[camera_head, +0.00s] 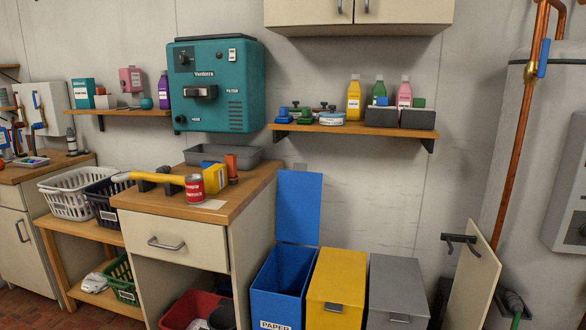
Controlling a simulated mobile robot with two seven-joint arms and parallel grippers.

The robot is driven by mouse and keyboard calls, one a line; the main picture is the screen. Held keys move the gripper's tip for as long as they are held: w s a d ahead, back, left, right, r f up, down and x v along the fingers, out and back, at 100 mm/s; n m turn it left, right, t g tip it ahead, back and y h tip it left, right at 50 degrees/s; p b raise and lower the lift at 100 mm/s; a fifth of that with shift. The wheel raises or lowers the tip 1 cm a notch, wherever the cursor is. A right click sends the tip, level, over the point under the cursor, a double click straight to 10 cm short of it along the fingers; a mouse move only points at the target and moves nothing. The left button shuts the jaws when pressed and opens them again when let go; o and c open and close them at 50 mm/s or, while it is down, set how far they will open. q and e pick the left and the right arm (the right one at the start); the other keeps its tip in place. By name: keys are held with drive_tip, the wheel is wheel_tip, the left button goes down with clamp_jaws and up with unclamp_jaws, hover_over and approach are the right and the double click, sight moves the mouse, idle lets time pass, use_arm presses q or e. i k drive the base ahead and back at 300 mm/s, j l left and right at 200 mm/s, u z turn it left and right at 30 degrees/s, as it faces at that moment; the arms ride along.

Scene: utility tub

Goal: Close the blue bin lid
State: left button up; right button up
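The blue bin (276,305) stands on the floor at the bottom centre, right of the wooden-topped cabinet, with a "PAPER" label on its front. Its blue lid (300,208) is open and stands upright against the wall behind the bin. The bin's opening shows a dark blue inside; its bottom is hidden. Neither of my grippers is in view.
A yellow bin (337,278) and a grey bin (398,285), both with shut lids, stand close at the right. The cabinet top (245,188) borders the left. A shelf (352,128) with bottles hangs above. A beige panel (474,285) stands farther right.

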sight(299, 190)
drive_tip(key=i+u, duration=0.15)
drive_tip(key=u, duration=0.3)
drive_tip(key=i+l+u, duration=0.1)
drive_tip(key=u, duration=0.3)
drive_tip(key=i+l, duration=0.05)
